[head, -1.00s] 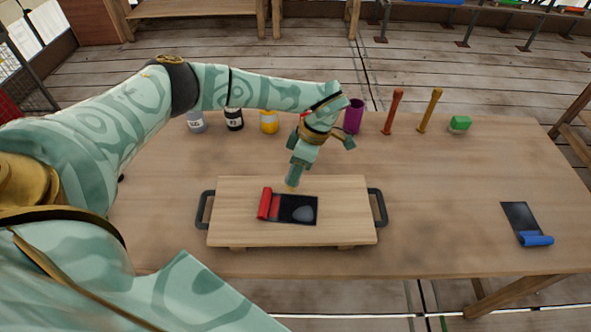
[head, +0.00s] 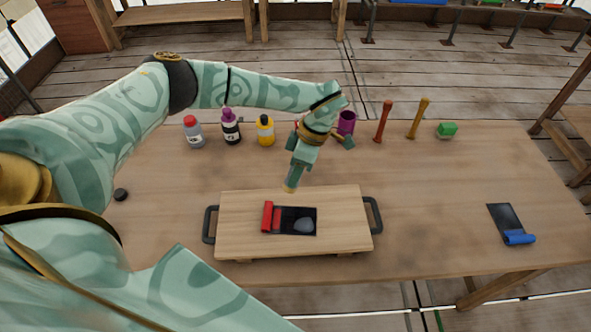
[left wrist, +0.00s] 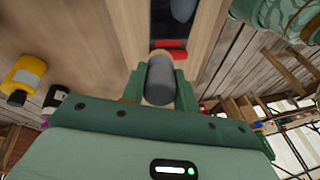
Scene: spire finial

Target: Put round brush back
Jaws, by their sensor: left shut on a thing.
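My left gripper (head: 291,180) is shut on a short cylinder, which I take for the round brush (left wrist: 160,80). In the left wrist view it is grey with a tan end, between the green fingers. In the head view only its small tan tip (head: 290,189) shows below the fingers, over the far edge of the wooden board (head: 345,215); whether it touches cannot be told. A black mat (head: 290,229) with a red roll (head: 267,216) and a grey rounded shape lies on the board. A purple cup (head: 346,123) stands behind my left gripper. My right gripper is out of view.
A grey bottle with a red cap (head: 194,133), a dark bottle (head: 231,128) and a yellow bottle (head: 265,131) stand at the back. A blue roll (head: 519,238) lies far right.

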